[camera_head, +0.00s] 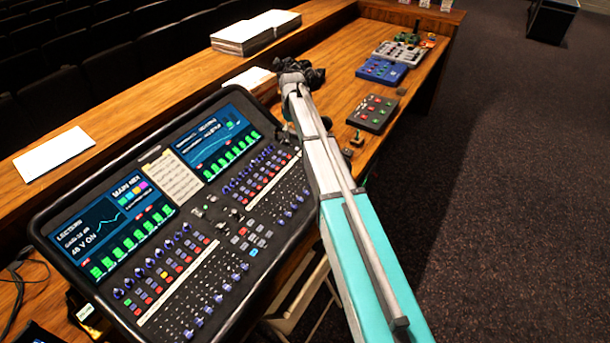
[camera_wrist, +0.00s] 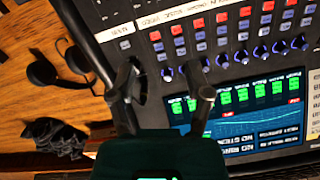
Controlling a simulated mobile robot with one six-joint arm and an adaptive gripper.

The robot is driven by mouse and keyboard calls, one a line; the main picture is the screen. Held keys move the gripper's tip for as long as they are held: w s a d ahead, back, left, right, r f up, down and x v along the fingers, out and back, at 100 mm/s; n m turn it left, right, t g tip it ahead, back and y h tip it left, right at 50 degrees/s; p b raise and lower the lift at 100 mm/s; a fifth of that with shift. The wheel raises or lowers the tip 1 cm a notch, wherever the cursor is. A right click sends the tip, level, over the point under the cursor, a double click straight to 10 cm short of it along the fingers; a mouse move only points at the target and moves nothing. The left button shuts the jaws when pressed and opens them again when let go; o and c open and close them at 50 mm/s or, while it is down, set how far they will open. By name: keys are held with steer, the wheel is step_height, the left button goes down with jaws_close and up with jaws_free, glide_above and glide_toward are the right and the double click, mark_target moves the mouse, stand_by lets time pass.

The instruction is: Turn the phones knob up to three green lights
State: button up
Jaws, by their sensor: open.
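The mixing desk (camera_head: 215,240) lies on the wooden table, with two lit screens and rows of knobs and faders. My gripper (camera_head: 298,75) is at the far right end of the desk in the head view. In the wrist view my gripper (camera_wrist: 165,80) is open, its two dark fingers apart over the edge of the desk (camera_wrist: 150,110).
Black round pads (camera_wrist: 42,72) and a crumpled black thing (camera_wrist: 58,138) lie on the wood beside the desk. A dark button box (camera_head: 372,112), a blue box (camera_head: 381,70) and a grey box (camera_head: 398,52) stand to the right. A paper stack (camera_head: 255,32) is behind.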

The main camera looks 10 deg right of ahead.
steer(key=s+f+m+b, duration=0.1)
steer(key=s, duration=0.9)
steer(key=s+f+m+b, duration=0.1)
steer(key=s+m, duration=0.1)
steer(key=s, duration=0.7)
steer(key=shift+s+f+m, duration=0.25)
steer(key=shift+s+m, duration=0.05)
steer(key=shift+s, duration=0.05)
steer(key=shift+d, duration=0.1)
steer(key=s+f+m+b, duration=0.2)
steer(key=s, duration=1.4)
steer(key=shift+m, duration=0.4)
steer(key=shift+w, duration=0.1)
step_height(320, 180, up, 6)
steer(key=n+p, duration=0.6)
steer(key=n, duration=0.4)
glide_above(287, 141)
steer(key=shift+w+d+f, duration=0.1)
steer(key=shift+w+d, duration=0.2)
steer(key=shift+w, duration=0.05)
steer(key=shift+f+b, duration=0.2)
steer(key=shift+b, duration=0.3)
steer(key=f+b, duration=1.3)
steer(key=shift+s+a+f, duration=0.15)
steer(key=shift+s+f, duration=0.05)
